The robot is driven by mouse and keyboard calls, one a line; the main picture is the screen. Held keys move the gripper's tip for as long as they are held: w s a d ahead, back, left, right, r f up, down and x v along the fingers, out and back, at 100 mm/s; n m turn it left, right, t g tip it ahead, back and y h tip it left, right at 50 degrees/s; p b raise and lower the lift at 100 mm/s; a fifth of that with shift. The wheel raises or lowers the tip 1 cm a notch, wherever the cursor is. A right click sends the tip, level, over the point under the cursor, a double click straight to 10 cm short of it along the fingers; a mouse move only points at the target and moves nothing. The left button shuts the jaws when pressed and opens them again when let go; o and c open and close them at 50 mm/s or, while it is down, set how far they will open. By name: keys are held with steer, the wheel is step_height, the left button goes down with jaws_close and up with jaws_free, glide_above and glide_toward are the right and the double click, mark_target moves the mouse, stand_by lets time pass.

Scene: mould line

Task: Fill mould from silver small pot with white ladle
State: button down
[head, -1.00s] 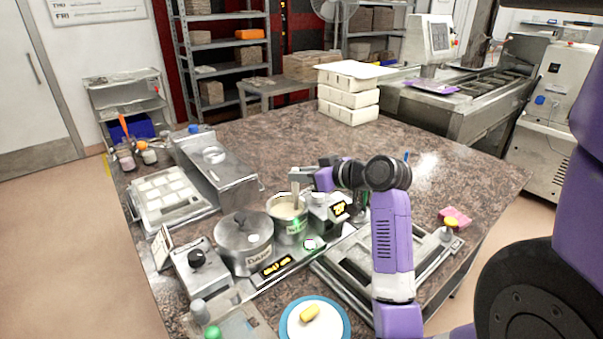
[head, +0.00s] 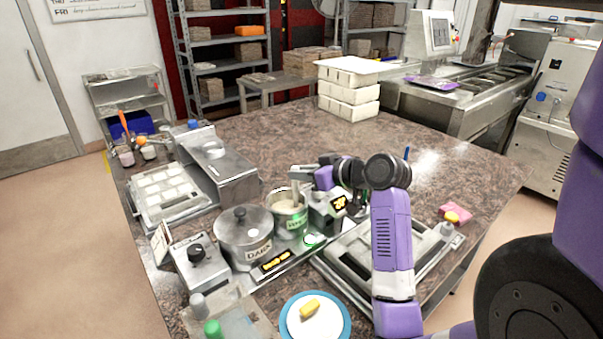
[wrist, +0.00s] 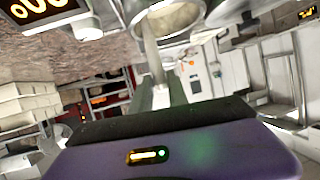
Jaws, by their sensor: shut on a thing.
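The silver small pot (head: 291,222), with a green label, stands open on the counter and holds pale liquid. My gripper (head: 305,173) is above its rim, shut on the pale handle of the white ladle (head: 295,195). The handle goes down into the pot, so the bowl is hidden. The wrist view shows the handle (wrist: 151,58) between my fingers (wrist: 160,95), with the pot rim (wrist: 128,12) beyond. A mould tray with pale cavities (head: 146,205) lies at the left. A grey framed tray (head: 350,275) lies at the right, partly behind my arm; its contents are unclear.
A lidded silver pot (head: 244,240) labelled dark stands close left of the small pot. A display unit (head: 328,212) is close on its right. A steel box (head: 222,170) stands behind, and a blue-rimmed plate (head: 288,325) in front. The counter's far middle is clear.

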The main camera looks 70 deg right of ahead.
steer(key=shift+r, duration=0.15)
step_height(320, 180, up, 10)
steer(key=p, duration=0.9)
steer(key=shift+r, duration=0.15)
stand_by(1.3)
steer(key=s+d, duration=0.3)
steer(key=s, duration=2.7)
step_height(320, 180, down, 7)
steer(key=b, duration=0.4)
steer(key=shift+w+a+b, duration=0.3)
steer(key=shift+b, duration=0.05)
stand_by(1.0)
